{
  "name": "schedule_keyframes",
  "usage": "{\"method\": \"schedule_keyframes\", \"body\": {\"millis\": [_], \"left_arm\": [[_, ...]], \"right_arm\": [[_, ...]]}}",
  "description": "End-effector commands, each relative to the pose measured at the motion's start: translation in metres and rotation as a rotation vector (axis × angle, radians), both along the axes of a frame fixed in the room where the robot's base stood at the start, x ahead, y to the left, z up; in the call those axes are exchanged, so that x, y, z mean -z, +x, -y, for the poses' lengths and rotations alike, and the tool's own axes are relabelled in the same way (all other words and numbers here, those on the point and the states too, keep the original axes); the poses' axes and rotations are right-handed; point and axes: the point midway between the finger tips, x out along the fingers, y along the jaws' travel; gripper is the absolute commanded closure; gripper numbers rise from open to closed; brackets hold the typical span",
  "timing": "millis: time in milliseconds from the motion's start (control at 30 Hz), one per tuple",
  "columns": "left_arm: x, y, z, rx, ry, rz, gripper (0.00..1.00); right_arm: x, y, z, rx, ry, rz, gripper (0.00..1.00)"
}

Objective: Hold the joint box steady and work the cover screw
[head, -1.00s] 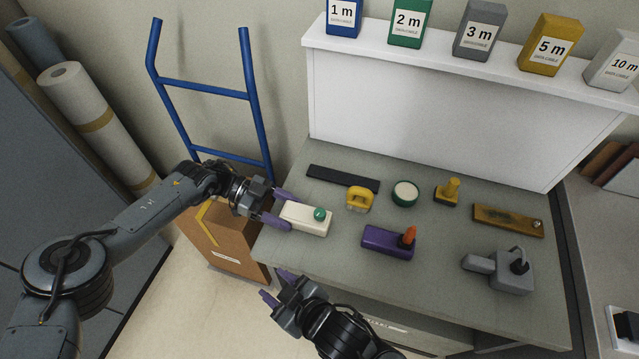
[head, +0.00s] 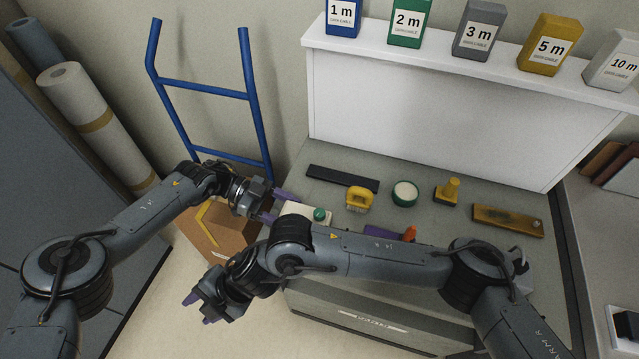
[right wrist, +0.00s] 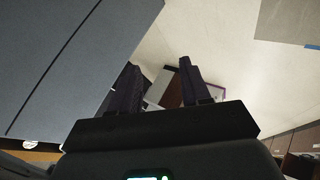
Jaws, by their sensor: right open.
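The cream box with a round green knob (head: 319,214), which looks like the joint box with its cover screw, lies at the bench's left edge in the head view. My left gripper (head: 277,205) has its purple fingers on either side of the box's left end and appears shut on it. My right arm hides the box's near side. My right gripper (head: 200,309) is open and empty, off the bench at the lower left, over the floor. Its two dark fingers stand apart in the right wrist view (right wrist: 160,82), with nothing gripped between them.
On the bench are a dark strip (head: 342,179), a yellow handled piece (head: 359,198), a green-rimmed round tin (head: 405,193), a yellow stamp-like piece (head: 449,191) and a brown plate (head: 507,219). My right arm mostly covers a purple box (head: 382,231) and a grey box. A blue hand truck (head: 205,89) stands behind.

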Motion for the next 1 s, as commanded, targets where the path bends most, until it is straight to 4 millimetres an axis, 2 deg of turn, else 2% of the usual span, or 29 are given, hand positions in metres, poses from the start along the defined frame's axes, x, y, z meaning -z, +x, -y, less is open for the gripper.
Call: {"method": "schedule_keyframes", "body": {"millis": [33, 167, 267, 400, 600, 800, 1000], "left_arm": [[0.000, 0.000, 0.000, 0.000, 0.000, 0.000, 0.85], [0.000, 0.000, 0.000, 0.000, 0.000, 0.000, 0.85], [0.000, 0.000, 0.000, 0.000, 0.000, 0.000, 0.85], [0.000, 0.000, 0.000, 0.000, 0.000, 0.000, 0.85], [0.000, 0.000, 0.000, 0.000, 0.000, 0.000, 0.85], [0.000, 0.000, 0.000, 0.000, 0.000, 0.001, 0.85], [0.000, 0.000, 0.000, 0.000, 0.000, 0.001, 0.85]], "right_arm": [[0.002, 0.014, 0.012, -0.021, -0.063, 0.023, 0.53], [0.006, 0.045, 0.051, -0.059, -0.232, 0.045, 0.53], [-0.002, 0.075, 0.085, -0.054, -0.362, 0.053, 0.53], [-0.026, 0.114, 0.136, -0.008, -0.528, 0.054, 0.53], [-0.076, 0.156, 0.198, 0.105, -0.698, 0.036, 0.53], [-0.115, 0.175, 0.233, 0.200, -0.778, 0.018, 0.53], [-0.127, 0.181, 0.246, 0.240, -0.803, 0.009, 0.53]]}}
